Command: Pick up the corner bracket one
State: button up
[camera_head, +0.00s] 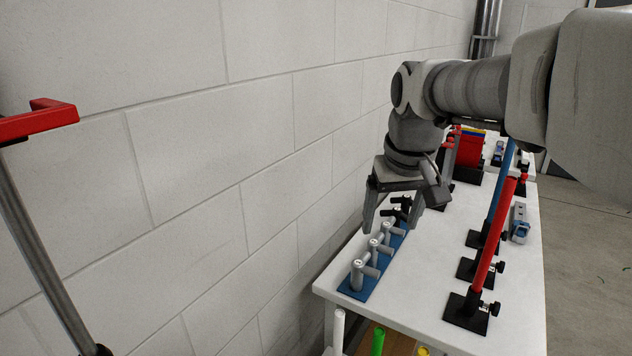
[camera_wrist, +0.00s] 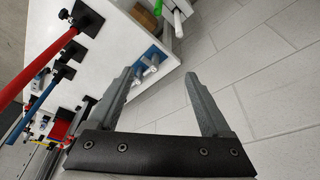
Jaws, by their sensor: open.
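A blue strip (camera_head: 352,290) lies along the wall-side edge of the white table. Several grey, cylinder-like brackets (camera_head: 358,272) stand on it, with black pieces (camera_head: 402,208) at its far end. I cannot tell which one is corner bracket one. My gripper (camera_head: 394,218) is open and points down over the far part of the strip, its fingers overlapping the pieces in the picture. In the wrist view the two fingers of my gripper (camera_wrist: 164,76) are spread with nothing between them. Grey brackets (camera_wrist: 151,60) on the blue strip show beyond the fingertips.
The white table (camera_head: 420,285) has a clear middle. Black clamp stands (camera_head: 466,313) line its right side, with a red bar (camera_head: 493,235) and a blue bar (camera_head: 499,195). A block wall (camera_head: 250,130) runs close on the left. A red-topped post (camera_head: 38,120) stands at far left.

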jog(key=w+f+g, duration=0.1)
jog(key=w, duration=0.7)
jog(key=n+g+p, duration=0.1)
jog(key=g+p, duration=0.1)
jog(key=p, duration=0.1)
send_over(358, 262)
notch_tip(358, 262, down, 14)
notch_tip(358, 262, down, 17)
jog(key=shift+f, duration=0.1)
grip_shut()
